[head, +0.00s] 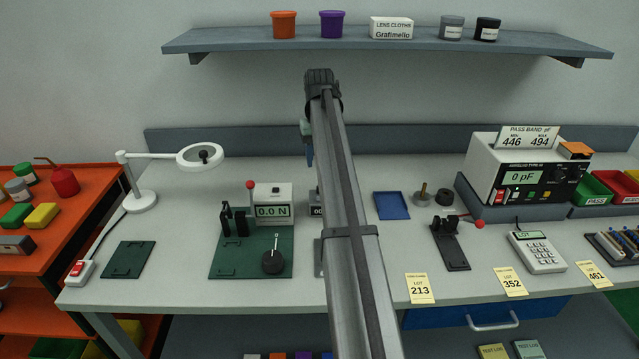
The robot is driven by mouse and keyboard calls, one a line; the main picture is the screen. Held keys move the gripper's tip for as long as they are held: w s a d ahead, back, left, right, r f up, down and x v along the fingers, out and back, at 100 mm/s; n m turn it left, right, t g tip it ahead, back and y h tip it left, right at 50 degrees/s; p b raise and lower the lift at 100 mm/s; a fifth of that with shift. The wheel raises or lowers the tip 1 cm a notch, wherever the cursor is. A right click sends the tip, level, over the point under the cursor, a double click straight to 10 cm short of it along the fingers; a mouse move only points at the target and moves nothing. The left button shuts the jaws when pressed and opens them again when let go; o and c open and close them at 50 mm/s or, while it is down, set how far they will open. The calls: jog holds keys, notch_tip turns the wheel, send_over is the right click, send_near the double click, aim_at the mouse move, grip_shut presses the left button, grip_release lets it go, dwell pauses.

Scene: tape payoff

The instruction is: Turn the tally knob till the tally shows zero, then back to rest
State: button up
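The tally is mostly hidden behind my arm. Only the left edge of a small counter (315,211) shows, just right of the force gauge, with what look like zeros on a dark window. The full reading cannot be made out. No tally knob can be seen; my arm covers the area to the right of the counter's edge. My arm rises through the middle of the view and bends at the top, with a small grey-blue part showing at its left side. My gripper's fingers are hidden behind the arm, so their place and hold cannot be seen.
Right of my arm are a blue tray (391,206), a black fixture (450,246) with a red-ball lever and a meter (522,172). A shelf (390,41) spans above.

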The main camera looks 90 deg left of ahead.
notch_tip(320, 180, down, 9)
dwell(0.4)
grip_shut()
dwell(0.5)
